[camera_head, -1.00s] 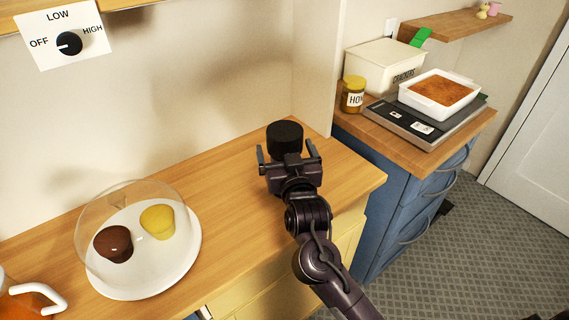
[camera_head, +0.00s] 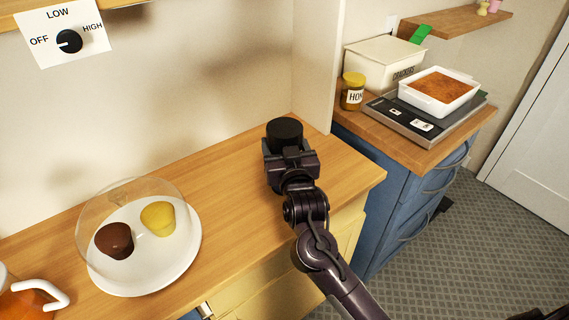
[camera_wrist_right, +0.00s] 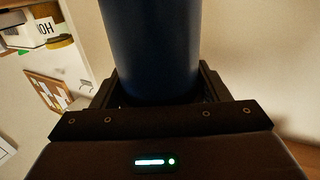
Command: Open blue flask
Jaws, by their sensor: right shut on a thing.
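My right gripper (camera_head: 290,156) is shut on the flask's body, below the cap. In the right wrist view the blue body sits between the two dark fingers. The cap is on the flask. My left gripper is in neither view.
A plate (camera_head: 143,278) with two cakes under a clear dome stands left on the counter. A jug handle (camera_head: 58,296) is at the lower left. A honey jar (camera_head: 352,92), a crackers box (camera_head: 385,65) and a scale (camera_head: 408,122) bearing a baking dish stand right, beyond a wall edge.

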